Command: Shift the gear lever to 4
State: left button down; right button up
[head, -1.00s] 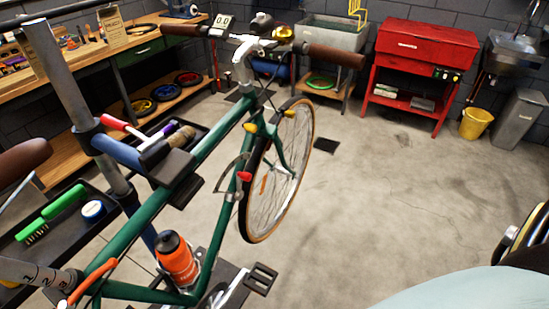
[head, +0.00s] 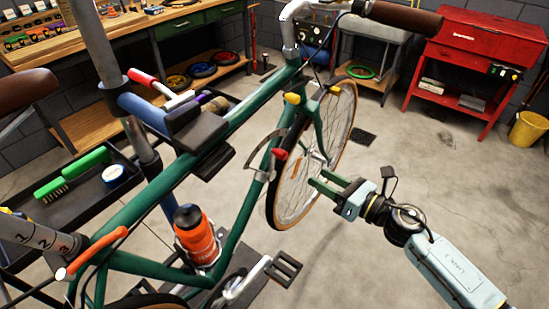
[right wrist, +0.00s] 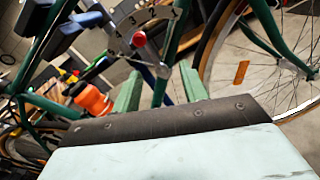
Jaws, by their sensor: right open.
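The gear lever has a red knob (head: 279,154) and sits on the bike's green down tube beside a curved metal plate (head: 263,160). My left gripper is not in view.
The front wheel (head: 337,120) stands close behind my right gripper. An orange bottle (head: 196,235) is on the frame, and an orange lever (head: 97,251) is on the seat tube.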

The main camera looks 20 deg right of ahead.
aim_at(274, 151)
jog(key=w+a+r+n, duration=0.1)
jog(key=w+a, duration=0.2)
jog(key=w+a+r+n, duration=0.1)
jog(key=w+a, duration=0.2)
jog(key=w+a+n+y+p, duration=0.1)
jog(key=w+a, duration=0.2)
jog(key=shift+w+r+g, duration=0.15)
jog(key=shift+r+g, duration=0.15)
jog(key=shift+r, duration=0.1)
jog(key=shift+w+a, duration=0.3)
jog(key=shift+w, duration=0.1)
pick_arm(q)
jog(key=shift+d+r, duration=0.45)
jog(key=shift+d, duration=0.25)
pick_arm(e)
grip_shut()
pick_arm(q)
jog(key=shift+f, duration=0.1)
pick_arm(e)
jog(key=shift+s+n, duration=0.1)
jog(key=shift+n, duration=0.2)
